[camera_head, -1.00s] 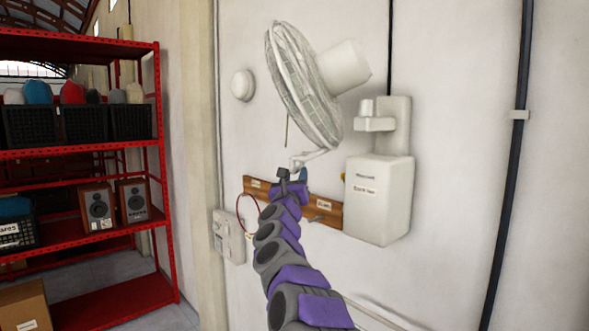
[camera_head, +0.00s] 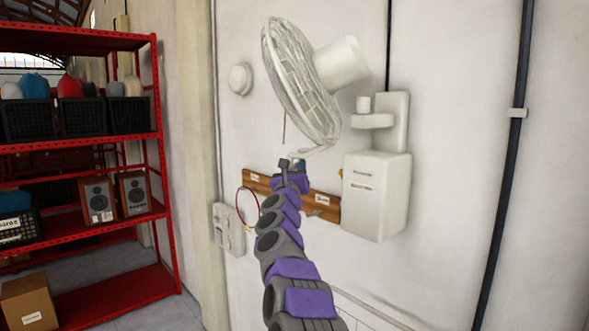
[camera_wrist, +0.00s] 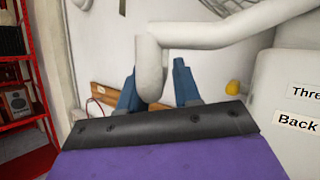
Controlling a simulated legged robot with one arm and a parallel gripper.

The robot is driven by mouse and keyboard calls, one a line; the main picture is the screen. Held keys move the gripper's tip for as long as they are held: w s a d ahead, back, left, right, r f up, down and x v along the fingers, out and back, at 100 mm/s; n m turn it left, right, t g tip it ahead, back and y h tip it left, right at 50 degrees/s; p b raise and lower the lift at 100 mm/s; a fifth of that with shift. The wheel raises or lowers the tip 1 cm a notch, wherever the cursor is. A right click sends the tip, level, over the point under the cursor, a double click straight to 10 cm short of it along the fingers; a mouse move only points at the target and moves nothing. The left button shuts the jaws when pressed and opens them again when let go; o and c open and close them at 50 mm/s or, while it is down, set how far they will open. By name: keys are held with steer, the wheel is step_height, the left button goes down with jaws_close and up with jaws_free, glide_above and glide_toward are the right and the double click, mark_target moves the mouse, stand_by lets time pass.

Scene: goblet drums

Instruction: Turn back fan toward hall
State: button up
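The white wall fan (camera_head: 300,85) faces left, its caged head tilted, with a motor housing (camera_head: 341,64) behind it. A thin bent white handle (camera_head: 310,153) hangs below the cage. My gripper (camera_head: 291,163) is at the lower end of this handle. In the wrist view, the handle's rounded end (camera_wrist: 149,70) shows between my two blue fingers (camera_wrist: 157,87), which stand apart. A gap shows between the handle and the right finger; I cannot tell whether the left finger touches it.
A white box (camera_head: 377,195) with labels, one reading "Back" in the wrist view, is on the wall below the fan bracket (camera_head: 385,120). A wooden board (camera_head: 325,206) runs behind my gripper. A red shelf (camera_head: 85,141) stands at left. A dark pipe (camera_head: 510,150) runs down the right.

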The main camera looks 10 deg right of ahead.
steer(key=shift+a, duration=0.3)
jaws_close()
